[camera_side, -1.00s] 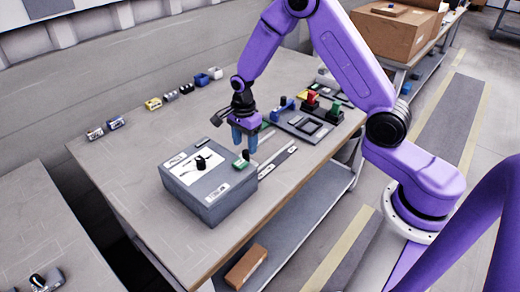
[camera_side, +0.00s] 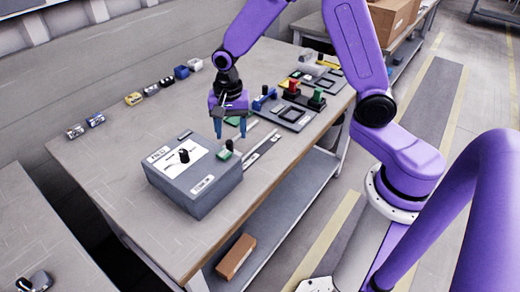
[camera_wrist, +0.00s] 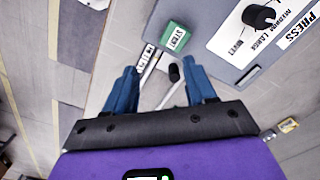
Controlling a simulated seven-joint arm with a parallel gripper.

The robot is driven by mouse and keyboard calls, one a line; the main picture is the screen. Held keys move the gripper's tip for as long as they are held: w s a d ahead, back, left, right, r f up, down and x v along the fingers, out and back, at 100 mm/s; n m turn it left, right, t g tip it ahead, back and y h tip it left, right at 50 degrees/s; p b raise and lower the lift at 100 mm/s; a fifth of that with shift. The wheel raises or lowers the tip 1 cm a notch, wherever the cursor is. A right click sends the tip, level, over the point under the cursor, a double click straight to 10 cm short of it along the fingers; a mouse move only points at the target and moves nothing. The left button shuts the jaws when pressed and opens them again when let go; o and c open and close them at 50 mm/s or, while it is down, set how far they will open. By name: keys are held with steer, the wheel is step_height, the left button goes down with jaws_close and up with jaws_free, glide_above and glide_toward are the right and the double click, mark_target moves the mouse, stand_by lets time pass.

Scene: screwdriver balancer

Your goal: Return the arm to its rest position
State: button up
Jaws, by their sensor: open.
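My gripper (camera_side: 230,132) is open and empty, pointing down above the workbench (camera_side: 130,170), near the back right of a grey box (camera_side: 195,190). Its blue fingers stand apart in the wrist view (camera_wrist: 160,80). The box has a white top label, a black knob (camera_side: 184,155) and a green block (camera_side: 226,152) at its right corner. In the wrist view the green block (camera_wrist: 174,37) reads "START" and lies ahead of the fingers. A thin grey rod with a dark end (camera_wrist: 174,73) shows between the fingers; I cannot tell whether it touches them.
Several small parts (camera_side: 134,98) line the bench's back left. A brown box (camera_side: 236,257) sits on the lower shelf. Open space is above the bench.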

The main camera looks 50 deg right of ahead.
steer(key=s+d+r+n, duration=0.1)
steer(key=s+r+n, duration=0.3)
steer(key=s+n, duration=0.7)
steer(key=s+d+r+n, duration=0.1)
steer(key=s+r+n, duration=0.4)
steer(key=s+n, duration=0.6)
steer(key=s, duration=0.4)
steer(key=shift+s+n, duration=0.15)
steer(key=shift+n, duration=0.25)
